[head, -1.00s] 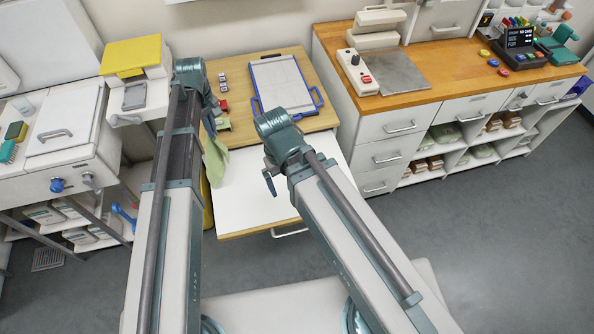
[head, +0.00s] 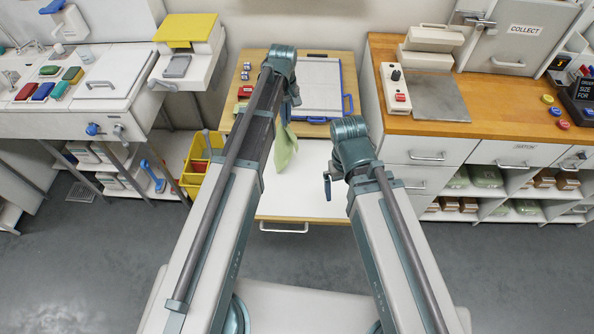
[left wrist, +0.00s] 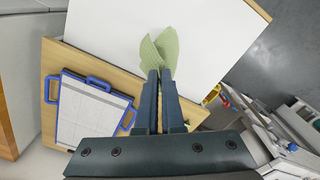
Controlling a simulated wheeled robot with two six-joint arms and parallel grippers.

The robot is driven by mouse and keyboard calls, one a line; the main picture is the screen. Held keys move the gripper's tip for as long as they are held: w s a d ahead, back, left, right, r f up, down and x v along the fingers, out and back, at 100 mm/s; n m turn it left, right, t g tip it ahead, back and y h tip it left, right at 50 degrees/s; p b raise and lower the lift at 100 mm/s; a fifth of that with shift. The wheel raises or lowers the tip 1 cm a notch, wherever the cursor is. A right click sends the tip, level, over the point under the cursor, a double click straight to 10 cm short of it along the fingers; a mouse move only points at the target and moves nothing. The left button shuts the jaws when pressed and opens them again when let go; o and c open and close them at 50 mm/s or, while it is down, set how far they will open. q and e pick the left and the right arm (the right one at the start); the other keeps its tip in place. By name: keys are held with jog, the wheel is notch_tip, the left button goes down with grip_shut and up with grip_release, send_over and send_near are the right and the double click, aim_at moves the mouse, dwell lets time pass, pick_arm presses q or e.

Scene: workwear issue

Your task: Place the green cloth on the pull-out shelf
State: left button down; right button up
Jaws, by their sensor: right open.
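The green cloth (head: 285,145) hangs down from my left gripper (head: 290,103) in the head view. In the left wrist view the cloth (left wrist: 162,48) sticks out past the fingertips of my left gripper (left wrist: 160,75), which are close together on it. The white pull-out shelf (head: 305,190) is drawn out below and in front of the wooden worktop; it also fills the top of the left wrist view (left wrist: 150,20). The cloth appears over the shelf's left part, and its height above it is hard to tell. My right gripper (head: 327,186) is open and empty near the shelf's right edge.
A blue-handled clipboard-like board (head: 318,85) and small blocks lie on the wooden worktop (head: 258,62) behind the shelf. A yellow crate (head: 196,170) stands left of the shelf. White drawers (head: 425,155) stand on the right. Most of the shelf surface looks bare.

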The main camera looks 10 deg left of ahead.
dwell(0.5)
pick_arm(q)
jog(key=w+a+r+m+p, duration=0.1)
jog(key=w+a+m, duration=0.2)
jog(key=w+m, duration=1.1)
jog(key=n+b, duration=0.3)
jog(key=b, duration=2.2)
send_near(290, 198)
notch_tip(290, 198, down, 5)
jog(key=shift+w+a+f, duration=0.1)
jog(key=c, duration=0.6)
grip_release()
